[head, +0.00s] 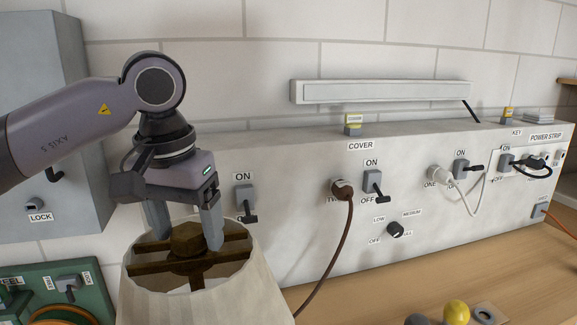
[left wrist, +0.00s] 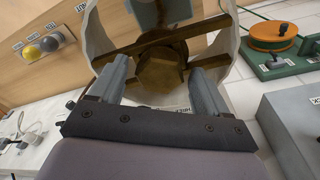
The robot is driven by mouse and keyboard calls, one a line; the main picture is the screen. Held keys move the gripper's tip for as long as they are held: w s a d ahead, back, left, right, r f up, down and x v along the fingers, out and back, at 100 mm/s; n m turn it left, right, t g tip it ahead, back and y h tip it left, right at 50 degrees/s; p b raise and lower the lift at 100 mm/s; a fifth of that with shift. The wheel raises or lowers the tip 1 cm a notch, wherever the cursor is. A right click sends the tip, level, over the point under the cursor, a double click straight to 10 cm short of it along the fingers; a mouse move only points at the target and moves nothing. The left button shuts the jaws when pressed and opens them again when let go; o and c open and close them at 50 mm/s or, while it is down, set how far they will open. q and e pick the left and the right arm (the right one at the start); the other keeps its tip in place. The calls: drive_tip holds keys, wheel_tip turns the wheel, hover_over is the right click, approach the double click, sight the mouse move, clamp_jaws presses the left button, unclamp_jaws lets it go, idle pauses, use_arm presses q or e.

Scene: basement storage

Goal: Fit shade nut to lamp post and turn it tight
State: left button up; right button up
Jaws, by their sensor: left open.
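The brass-brown shade nut (head: 188,240) sits at the middle of the cross-shaped frame inside the top of the pale lampshade (head: 200,298). My left gripper (head: 185,232) points down over the shade's open top, its two fingers apart on either side of the nut. In the left wrist view, the nut (left wrist: 160,72) shows between the fingertips (left wrist: 160,78), with gaps to both. The lamp post is hidden beneath the nut and shade. My right gripper is not in view.
A white panel (head: 300,235) with switches, plugs and a dial (head: 396,229) stands behind the shade. A grey box (head: 45,120) is at left and a green unit (head: 65,290) at lower left. Yellow and grey balls (head: 456,312) are on the wooden bench at right.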

use_arm(q)
drive_tip(key=c, duration=1.2)
drive_tip(key=shift+r+m+p, duration=0.1)
drive_tip(key=shift+m+p, duration=0.35)
drive_tip(key=shift+m, duration=0.15)
clamp_jaws()
drive_tip(key=shift+m+p, duration=0.85)
drive_tip(key=shift+m, duration=0.85)
drive_tip(key=shift+m+h, duration=0.3)
drive_tip(key=shift+m, duration=0.4)
drive_tip(key=o, duration=1.3)
unclamp_jaws()
